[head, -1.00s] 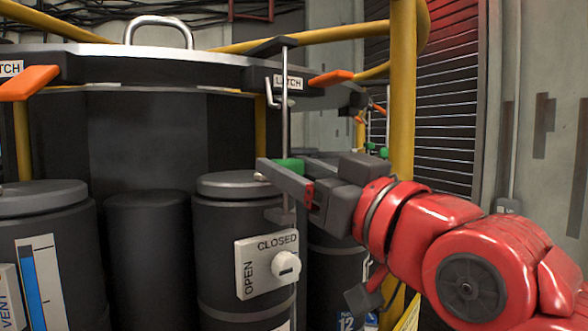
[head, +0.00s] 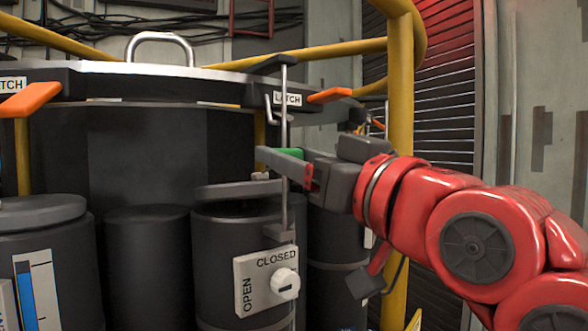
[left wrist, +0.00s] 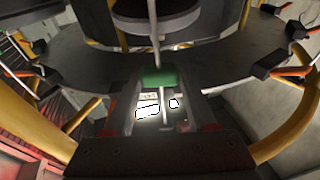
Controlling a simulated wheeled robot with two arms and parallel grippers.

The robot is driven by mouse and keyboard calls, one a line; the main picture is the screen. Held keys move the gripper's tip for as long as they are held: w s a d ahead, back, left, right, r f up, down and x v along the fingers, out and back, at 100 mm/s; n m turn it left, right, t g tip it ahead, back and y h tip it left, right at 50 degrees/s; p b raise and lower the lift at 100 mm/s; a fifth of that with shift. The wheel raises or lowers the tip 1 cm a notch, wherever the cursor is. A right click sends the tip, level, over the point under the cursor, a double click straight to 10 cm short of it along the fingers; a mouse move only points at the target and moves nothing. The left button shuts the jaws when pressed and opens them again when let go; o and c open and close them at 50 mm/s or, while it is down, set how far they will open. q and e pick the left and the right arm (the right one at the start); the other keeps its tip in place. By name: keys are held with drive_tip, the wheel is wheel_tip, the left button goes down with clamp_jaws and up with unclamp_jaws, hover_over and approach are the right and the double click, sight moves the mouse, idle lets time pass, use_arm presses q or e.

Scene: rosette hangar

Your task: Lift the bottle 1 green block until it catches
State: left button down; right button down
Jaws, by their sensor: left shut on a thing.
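The green block (head: 291,153) is between the fingers of my left gripper (head: 285,160), beside the thin vertical rod (head: 284,105). The left wrist view shows it across the fingertips (left wrist: 158,77), with the rod running past it. My left gripper is shut on it. Below is a dark bottle (head: 235,235); its flat lid (head: 238,189) sits raised and slightly tilted, with a gap beneath. My right gripper is not in view.
A white OPEN/CLOSED plate with a knob (head: 266,280) is on the bottle's front. An orange lever (head: 330,95) sticks out by the latch label. A yellow post (head: 401,120) stands close behind my arm. Other dark bottles (head: 148,260) stand to the left.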

sight(285, 105)
use_arm(q)
drive_tip(key=shift+r+p, duration=0.3)
drive_tip(key=shift+r, duration=2)
drive_tip(key=shift+r+p, duration=0.3)
drive_tip(key=shift+r, duration=0.5)
drive_tip(key=shift+f, duration=0.1)
drive_tip(key=shift+c, duration=1.2)
unclamp_jaws()
drive_tip(key=shift+a, duration=0.1)
